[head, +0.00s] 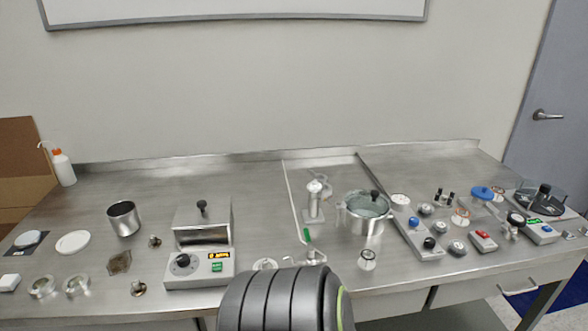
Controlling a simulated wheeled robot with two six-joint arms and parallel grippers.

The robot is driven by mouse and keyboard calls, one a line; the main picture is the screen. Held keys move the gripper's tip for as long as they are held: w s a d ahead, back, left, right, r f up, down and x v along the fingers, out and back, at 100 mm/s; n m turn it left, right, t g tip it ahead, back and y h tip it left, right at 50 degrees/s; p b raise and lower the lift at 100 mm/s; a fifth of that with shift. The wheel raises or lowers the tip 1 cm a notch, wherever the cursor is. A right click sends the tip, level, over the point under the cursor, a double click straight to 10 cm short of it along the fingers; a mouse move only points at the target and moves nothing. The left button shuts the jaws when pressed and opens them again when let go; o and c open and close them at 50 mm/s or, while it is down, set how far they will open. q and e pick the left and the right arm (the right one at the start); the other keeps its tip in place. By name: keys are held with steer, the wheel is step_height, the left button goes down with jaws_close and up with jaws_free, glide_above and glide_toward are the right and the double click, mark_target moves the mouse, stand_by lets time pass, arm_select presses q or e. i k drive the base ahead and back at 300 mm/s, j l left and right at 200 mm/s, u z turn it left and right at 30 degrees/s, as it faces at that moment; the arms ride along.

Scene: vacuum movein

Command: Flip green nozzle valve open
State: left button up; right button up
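The green valve handle (308,236) sits on a small metal nozzle fitting (316,257) near the front middle of the steel bench. The handle looks tilted up from the fitting. Whether the valve is open or closed is too small to tell. Neither of my grippers shows in the head view. Nothing is seen touching the valve.
A dark ribbed part, apparently mine, covers the bottom middle, just below the nozzle. A hotplate (202,267) stands to its left, a lidded glass-and-metal pot (366,212) to its right. A white-topped metal post (314,204) stands behind. The bench's back strip is clear.

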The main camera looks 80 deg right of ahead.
mark_target(311, 250)
steer(key=z, duration=2.8)
